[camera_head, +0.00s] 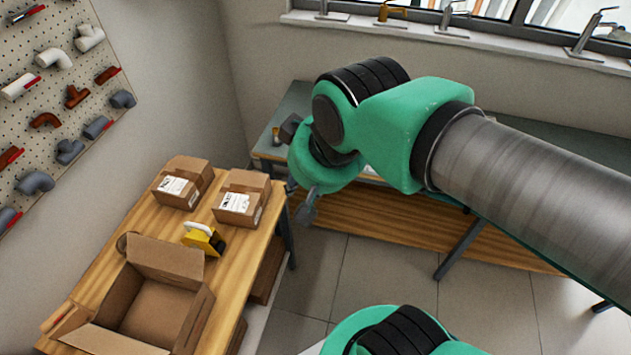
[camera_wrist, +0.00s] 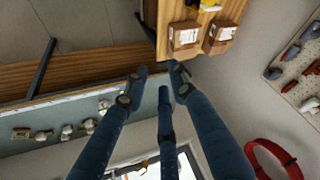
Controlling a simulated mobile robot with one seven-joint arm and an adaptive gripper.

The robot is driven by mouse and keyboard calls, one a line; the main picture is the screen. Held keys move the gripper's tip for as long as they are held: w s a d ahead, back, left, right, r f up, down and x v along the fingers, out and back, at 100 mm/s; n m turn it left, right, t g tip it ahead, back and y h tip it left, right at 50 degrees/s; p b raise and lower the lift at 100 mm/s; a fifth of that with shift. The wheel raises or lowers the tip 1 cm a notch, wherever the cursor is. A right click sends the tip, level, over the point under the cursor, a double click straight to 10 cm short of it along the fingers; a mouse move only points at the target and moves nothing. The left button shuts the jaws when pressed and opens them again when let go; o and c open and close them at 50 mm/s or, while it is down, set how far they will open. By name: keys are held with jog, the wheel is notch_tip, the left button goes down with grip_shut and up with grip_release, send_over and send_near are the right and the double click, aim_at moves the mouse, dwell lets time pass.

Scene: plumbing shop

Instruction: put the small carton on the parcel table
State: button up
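Two small closed brown cartons with white labels sit side by side on the wooden table (camera_head: 112,215), the left one (camera_head: 184,183) and the right one (camera_head: 241,198). I cannot tell which of them the task names; the wooden table, with its packing things, looks like the parcel table. In the wrist view both cartons show at the top, one (camera_wrist: 184,38) beside the other (camera_wrist: 219,38). My gripper (camera_head: 308,205) hangs in the air right of the wooden table's far corner, apart from the cartons. In the wrist view its fingers (camera_wrist: 160,76) are spread with nothing between them.
A large open box (camera_head: 150,312) fills the near end of the wooden table, with a yellow tape dispenser (camera_head: 204,238) behind it. A grey-topped bench (camera_head: 290,105) runs along the back wall; fittings (camera_wrist: 67,131) stand on it. A pegboard (camera_head: 60,90) hangs at left.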

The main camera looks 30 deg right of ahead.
jog(key=shift+s+d+r+n, duration=0.15)
jog(key=shift+s+d+r, duration=0.1)
jog(key=shift+s+d, duration=0.2)
jog(key=shift+s+d+r+n, duration=0.2)
jog(key=shift+s+d, duration=0.1)
jog(key=shift+s, duration=0.2)
notch_tip(320, 180, down, 5)
jog(key=b, duration=0.4)
jog(key=shift+r+b, duration=0.1)
jog(key=shift+b, duration=0.3)
